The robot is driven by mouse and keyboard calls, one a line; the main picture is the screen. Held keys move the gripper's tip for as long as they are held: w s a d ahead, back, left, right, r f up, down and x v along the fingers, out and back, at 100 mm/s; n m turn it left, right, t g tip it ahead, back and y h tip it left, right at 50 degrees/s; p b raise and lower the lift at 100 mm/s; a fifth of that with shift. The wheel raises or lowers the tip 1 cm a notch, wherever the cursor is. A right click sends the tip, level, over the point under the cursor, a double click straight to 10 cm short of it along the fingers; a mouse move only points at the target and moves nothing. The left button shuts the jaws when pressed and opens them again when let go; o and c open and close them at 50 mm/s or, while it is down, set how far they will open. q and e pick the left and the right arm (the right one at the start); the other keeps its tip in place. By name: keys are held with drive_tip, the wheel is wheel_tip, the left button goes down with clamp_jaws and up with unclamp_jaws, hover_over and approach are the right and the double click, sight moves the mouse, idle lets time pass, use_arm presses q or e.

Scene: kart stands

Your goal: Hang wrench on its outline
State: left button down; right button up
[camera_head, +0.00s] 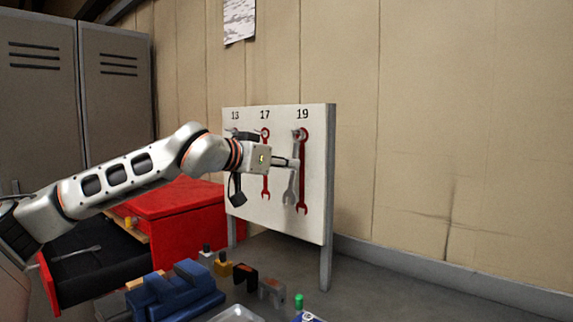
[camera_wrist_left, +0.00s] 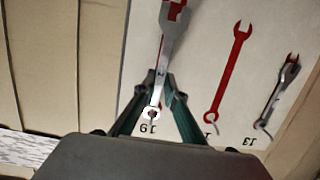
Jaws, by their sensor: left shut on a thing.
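A white tool board (camera_head: 318,200) carries the labels 13, 17 and 19. My left gripper (camera_head: 294,162) is shut on a silver wrench (camera_head: 290,187) in front of the 19 column. The wrench hangs roughly upright, slightly left of the red 19 outline (camera_head: 303,185) in the head view. In the left wrist view the gripper (camera_wrist_left: 156,92) grips the wrench (camera_wrist_left: 168,40), its ring end by the 19 label and its other end over part of the red. I cannot tell whether the ring is on a peg. My right gripper is not in view.
The red 17 outline (camera_wrist_left: 229,70) is bare; a wrench (camera_wrist_left: 278,95) hangs at 13. A red tool chest (camera_head: 180,200) has an open drawer (camera_head: 95,280) with a wrench (camera_head: 82,251). A blue vise-like object (camera_head: 180,290) and several small items stand below the board.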

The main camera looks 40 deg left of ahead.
use_arm(q)
drive_tip(key=c, duration=2)
unclamp_jaws()
drive_tip(key=v, duration=1.2)
drive_tip(key=shift+a, duration=0.1)
